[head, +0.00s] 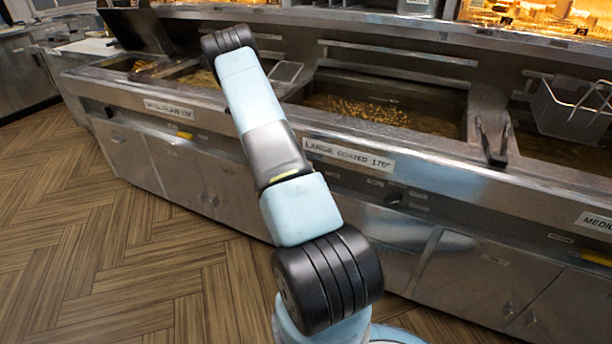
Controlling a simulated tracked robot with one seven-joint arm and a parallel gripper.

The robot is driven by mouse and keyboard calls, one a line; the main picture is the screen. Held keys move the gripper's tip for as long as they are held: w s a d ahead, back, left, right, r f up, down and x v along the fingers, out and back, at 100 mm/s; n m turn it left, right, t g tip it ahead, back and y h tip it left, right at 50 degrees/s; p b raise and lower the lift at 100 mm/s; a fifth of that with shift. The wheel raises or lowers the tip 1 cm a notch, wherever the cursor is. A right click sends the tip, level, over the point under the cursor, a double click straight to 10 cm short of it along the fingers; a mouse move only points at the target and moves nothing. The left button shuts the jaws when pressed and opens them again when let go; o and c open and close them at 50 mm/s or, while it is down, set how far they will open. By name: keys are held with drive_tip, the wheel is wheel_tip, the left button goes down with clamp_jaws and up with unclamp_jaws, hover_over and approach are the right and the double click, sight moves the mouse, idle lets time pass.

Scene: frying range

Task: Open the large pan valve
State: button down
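The large pan (385,112) is the wide vat in the middle of the range, with golden bits floating in dark oil. A label reading "LARGE COATED 170°" (348,160) is on the front ledge below it. A dark round fitting (393,198) shows on the front panel under this label; I cannot tell if it is the valve. No handle is clearly visible there, and my arm covers the panel to the left. My arm reaches up and away over the range front. My gripper is not visible beyond the far dark joint.
Left of my arm is another pan with a label (170,108) and a yellow handle (185,135) below it. At right, a wire basket (572,110) hangs above a pan, with a yellow handle (597,258) under a "MEDIUM" label. The wooden floor (90,235) at left is clear.

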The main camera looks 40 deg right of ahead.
drive_tip(key=shift+s, duration=0.1)
drive_tip(key=c, duration=1)
unclamp_jaws()
drive_tip(key=shift+o, duration=0.2)
drive_tip(key=v, duration=1.3)
drive_tip(key=shift+a, duration=0.3)
drive_tip(key=s+a+r+m+g, duration=0.2)
drive_tip(key=s+r+m+g, duration=0.15)
drive_tip(key=r+m, duration=0.6)
drive_tip(key=s+a+r+m+g, duration=0.2)
drive_tip(key=s+r+m+g, duration=0.15)
drive_tip(key=r, duration=1.15)
drive_tip(key=s+a+r+m+t+y, duration=0.3)
drive_tip(key=s+a+r+y, duration=0.3)
drive_tip(key=a+r, duration=0.3)
drive_tip(key=s+a+r+m+t+y, duration=0.4)
drive_tip(key=s+a+r+m+y, duration=0.2)
drive_tip(key=a, duration=0.9)
drive_tip(key=v, duration=0.3)
drive_tip(key=shift+s, duration=0.25)
